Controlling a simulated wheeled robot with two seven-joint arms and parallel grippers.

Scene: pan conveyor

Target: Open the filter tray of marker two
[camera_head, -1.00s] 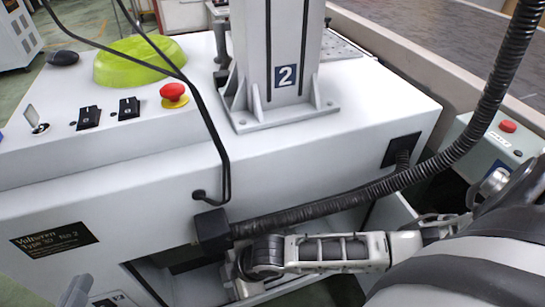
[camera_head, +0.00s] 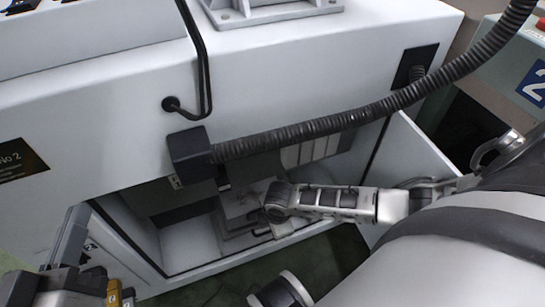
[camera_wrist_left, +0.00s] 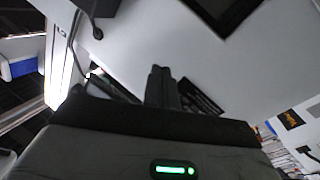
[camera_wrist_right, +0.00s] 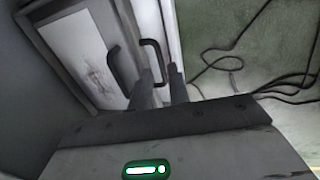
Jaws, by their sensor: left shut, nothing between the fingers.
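Marker two stands as a large white cabinet (camera_head: 300,60) with an open lower bay (camera_head: 190,245). My right arm reaches into this bay from the right; its fingertips are hidden in the head view. In the right wrist view my right gripper (camera_wrist_right: 163,88) points at a light front with a dark handle (camera_wrist_right: 155,55). The handle's lower end shows between the fingers; whether they grip it is unclear. A second dark handle (camera_wrist_right: 122,68) is on a smudged pale panel to its left. Which front is the filter tray is unclear. My left gripper (camera_head: 68,238) is shut and empty, left of the bay.
A black ribbed hose (camera_head: 310,130) crosses the cabinet front above my right arm. An open white door panel (camera_head: 420,160) stands right of the bay. Loose black cables (camera_wrist_right: 250,80) lie on the floor. A green-grey box (camera_head: 520,75) stands at far right.

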